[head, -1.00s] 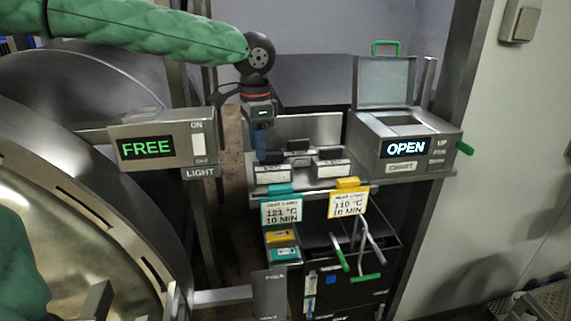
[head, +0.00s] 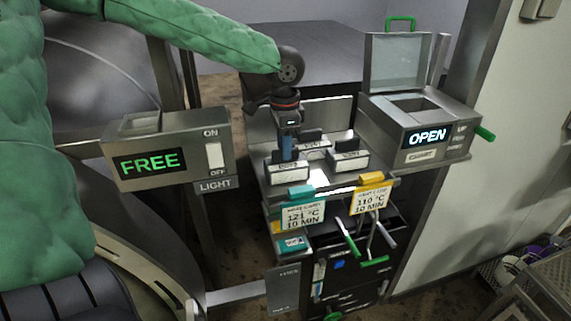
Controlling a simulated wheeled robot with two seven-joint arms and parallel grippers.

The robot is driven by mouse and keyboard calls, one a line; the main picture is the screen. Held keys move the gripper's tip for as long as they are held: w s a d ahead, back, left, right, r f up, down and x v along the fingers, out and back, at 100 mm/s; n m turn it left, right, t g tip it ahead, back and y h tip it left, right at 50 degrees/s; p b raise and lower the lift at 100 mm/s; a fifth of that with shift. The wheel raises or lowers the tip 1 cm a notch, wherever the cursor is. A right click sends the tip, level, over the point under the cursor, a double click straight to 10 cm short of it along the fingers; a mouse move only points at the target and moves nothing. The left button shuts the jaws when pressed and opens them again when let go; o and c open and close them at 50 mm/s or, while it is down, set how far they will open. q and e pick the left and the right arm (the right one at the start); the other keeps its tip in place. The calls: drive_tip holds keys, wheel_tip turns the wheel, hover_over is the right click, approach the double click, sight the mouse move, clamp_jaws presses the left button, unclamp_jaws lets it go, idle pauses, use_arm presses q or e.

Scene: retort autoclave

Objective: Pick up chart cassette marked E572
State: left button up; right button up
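Several chart cassettes with dark tops and pale labels stand on a metal shelf (head: 264,184): a front left one (head: 288,173), a front right one (head: 349,161) and others behind. The labels are too small to read, so I cannot tell which is E572. My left gripper (head: 287,156) points down from above, its blue fingertips at the back of the front left cassette. I cannot tell whether it touches it or whether its fingers are apart. My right gripper is not in view.
A chart recorder box (head: 418,128) reading OPEN stands right with its lid (head: 397,62) raised. A box reading FREE (head: 165,150) with a LIGHT switch is at left. Cards reading 121 °C (head: 303,215) and 110 °C (head: 370,199) hang below the shelf, above green-tipped handles (head: 375,261).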

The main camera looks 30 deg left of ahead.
use_arm(q)
drive_tip(key=shift+d+f, duration=0.1)
drive_tip(key=shift+d, duration=0.05)
clamp_jaws()
idle(0.4)
